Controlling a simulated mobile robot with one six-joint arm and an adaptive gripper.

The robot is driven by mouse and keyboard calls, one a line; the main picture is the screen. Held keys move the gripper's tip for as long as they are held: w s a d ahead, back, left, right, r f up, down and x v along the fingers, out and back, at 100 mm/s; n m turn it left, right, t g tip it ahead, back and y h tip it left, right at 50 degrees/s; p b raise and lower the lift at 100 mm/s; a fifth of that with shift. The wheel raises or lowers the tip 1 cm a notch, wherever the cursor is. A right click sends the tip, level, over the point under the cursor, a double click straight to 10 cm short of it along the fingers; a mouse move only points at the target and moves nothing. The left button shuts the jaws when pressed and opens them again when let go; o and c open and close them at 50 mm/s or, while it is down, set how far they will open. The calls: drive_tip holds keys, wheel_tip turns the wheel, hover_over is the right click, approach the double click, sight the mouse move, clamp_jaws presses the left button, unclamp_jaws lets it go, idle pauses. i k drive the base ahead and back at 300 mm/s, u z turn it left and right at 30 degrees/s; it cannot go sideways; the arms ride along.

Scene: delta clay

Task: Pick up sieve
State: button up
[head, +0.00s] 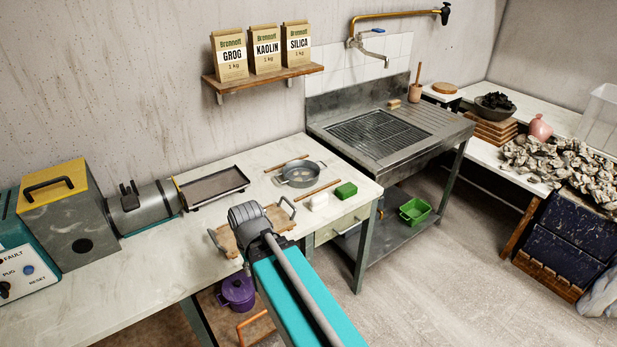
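A round grey metal vessel with small side handles, which looks like the sieve (300,175), sits upright on the pale worktop (222,212). One thin wooden stick (287,163) lies behind it and another (318,189) lies in front, both apart from it. My teal arm reaches up from the bottom of the head view. Its grey ribbed joint is over the worktop, to the left and nearer than the sieve. My gripper's fingers do not show. Nothing visible of my arm touches the sieve.
A wooden tray with metal handles (222,243) is partly behind my arm. A dark tray (213,187) and pug machine (62,208) stand left. The sink (385,135) stands right.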

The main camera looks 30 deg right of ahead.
sight(300, 175)
drive_tip(key=u, duration=0.1)
drive_tip(key=i, duration=0.95)
drive_tip(key=z, duration=0.05)
